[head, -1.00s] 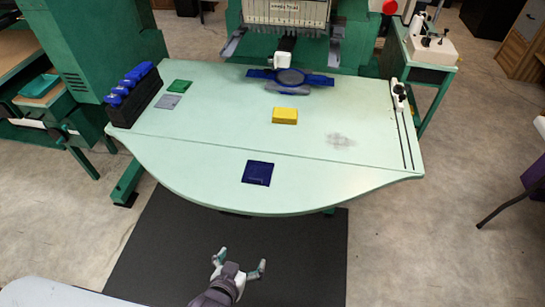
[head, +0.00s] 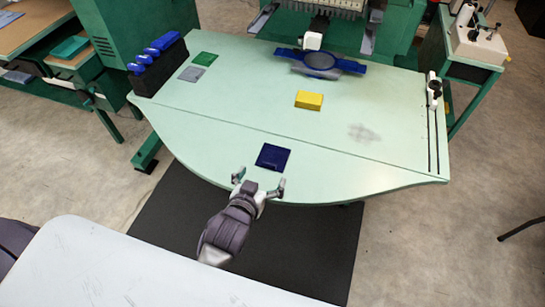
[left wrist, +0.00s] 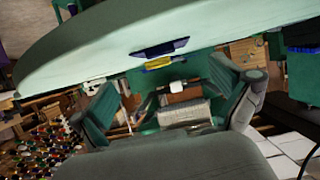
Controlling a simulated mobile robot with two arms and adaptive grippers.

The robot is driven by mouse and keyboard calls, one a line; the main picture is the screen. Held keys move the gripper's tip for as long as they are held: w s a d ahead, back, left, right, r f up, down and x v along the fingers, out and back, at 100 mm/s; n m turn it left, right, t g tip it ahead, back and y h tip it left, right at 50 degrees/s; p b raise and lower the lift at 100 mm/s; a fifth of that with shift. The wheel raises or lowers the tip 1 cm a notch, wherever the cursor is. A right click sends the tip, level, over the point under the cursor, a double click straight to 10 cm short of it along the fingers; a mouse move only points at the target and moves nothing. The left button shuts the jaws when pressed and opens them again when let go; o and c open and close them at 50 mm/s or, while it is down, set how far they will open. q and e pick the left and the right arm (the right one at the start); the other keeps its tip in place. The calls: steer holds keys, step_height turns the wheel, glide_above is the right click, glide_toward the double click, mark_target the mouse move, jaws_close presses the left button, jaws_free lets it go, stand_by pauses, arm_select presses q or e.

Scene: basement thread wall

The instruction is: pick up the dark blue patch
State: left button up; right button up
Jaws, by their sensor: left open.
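The dark blue patch (head: 273,156) is a flat square lying on the pale green table (head: 330,165), near its curved front edge. My left gripper (head: 260,181) is open and empty. Its fingertips are spread at the table's front edge, just short of the patch, and appear apart from it. In the left wrist view the patch (left wrist: 160,48) shows as a thin dark strip beyond the two open fingers (left wrist: 167,90). My right gripper is not in view.
A yellow block (head: 309,100) stands behind the patch. A green patch (head: 205,59) and a grey patch (head: 191,74) lie at the back left, beside a black rack (head: 158,70) with blue items. The table around the patch is clear.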

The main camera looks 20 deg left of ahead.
mark_target(268, 166)
arm_select(q)
steer(key=x, duration=0.5)
steer(key=shift+a, duration=0.1)
steer(key=shift+s, duration=0.1)
steer(key=shift+s+f, duration=0.1)
steer(key=c, duration=1.4)
